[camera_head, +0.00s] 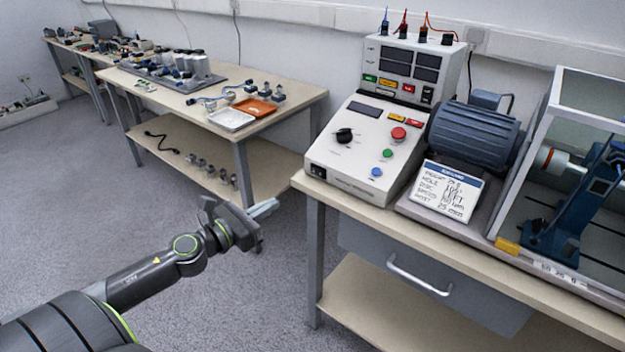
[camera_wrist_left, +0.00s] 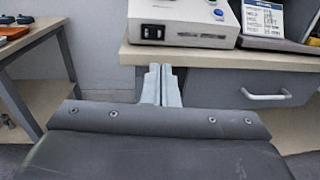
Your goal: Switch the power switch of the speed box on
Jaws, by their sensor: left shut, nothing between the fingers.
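The speed box (camera_head: 355,165) is a white sloped console on the near workbench, with a black knob, a red button, a green button and a blue button. Its power switch (camera_head: 318,171) is a small black switch low on the left of the front face. In the left wrist view the power switch (camera_wrist_left: 153,32) shows dark on the white front; its position is too small to tell. My left gripper (camera_head: 265,208) is shut and empty, in front of the bench's left end and apart from the box. Its closed fingers (camera_wrist_left: 161,84) point toward the bench edge. My right gripper is not in view.
The bench top's front edge (camera_wrist_left: 180,55) lies between the fingers and the box. A drawer with a handle (camera_head: 418,279) sits below. Floor left of the bench is free.

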